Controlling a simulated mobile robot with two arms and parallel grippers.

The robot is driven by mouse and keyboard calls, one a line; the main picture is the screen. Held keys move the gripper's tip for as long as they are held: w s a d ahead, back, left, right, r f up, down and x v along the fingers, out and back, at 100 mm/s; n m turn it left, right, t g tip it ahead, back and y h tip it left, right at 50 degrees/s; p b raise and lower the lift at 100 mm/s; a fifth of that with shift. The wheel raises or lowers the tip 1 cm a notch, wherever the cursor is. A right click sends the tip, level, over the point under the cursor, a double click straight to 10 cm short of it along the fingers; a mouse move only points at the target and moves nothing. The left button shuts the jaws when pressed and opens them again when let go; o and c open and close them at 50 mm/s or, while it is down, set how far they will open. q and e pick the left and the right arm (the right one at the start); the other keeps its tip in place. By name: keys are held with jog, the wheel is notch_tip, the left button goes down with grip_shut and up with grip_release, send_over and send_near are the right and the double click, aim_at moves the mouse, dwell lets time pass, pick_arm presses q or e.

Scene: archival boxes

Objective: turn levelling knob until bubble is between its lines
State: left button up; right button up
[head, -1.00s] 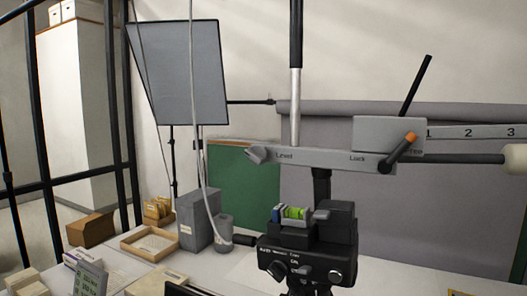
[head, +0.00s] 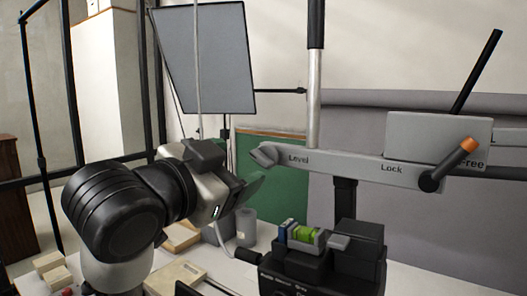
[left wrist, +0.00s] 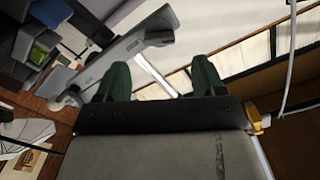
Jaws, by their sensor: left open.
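The levelling knob (head: 264,155) is a grey winged knob at the left end of the grey bar (head: 335,164), beside the word "Level". The bubble vial (head: 303,233) is bright green and sits on the black camera (head: 320,268) below the bar. Its lines and bubble are too small to read. My left gripper (head: 250,187) is open and empty, just below and left of the knob, apparently apart from it. In the left wrist view its two dark green fingers (left wrist: 163,78) are spread, with the grey bar (left wrist: 115,62) beyond them. My right gripper is out of view.
A handle with an orange tip (head: 468,145) is at the bar's right, near "Lock" and "Free". A pale cable hangs behind my left gripper. A grey cup (head: 246,228) and shallow boxes (head: 178,278) stand on the table. A grey panel (head: 205,60) stands behind.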

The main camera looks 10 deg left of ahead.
aim_at(259, 158)
pick_arm(q)
jog(key=p+x, duration=0.1)
jog(key=x, duration=0.5)
jog(key=shift+w+d+p, duration=0.1)
jog(key=shift+w+p, duration=0.15)
jog(key=shift+p, duration=0.05)
jog(key=shift+w+d, duration=0.2)
jog(key=shift+w, duration=0.3)
jog(key=c, duration=0.9)
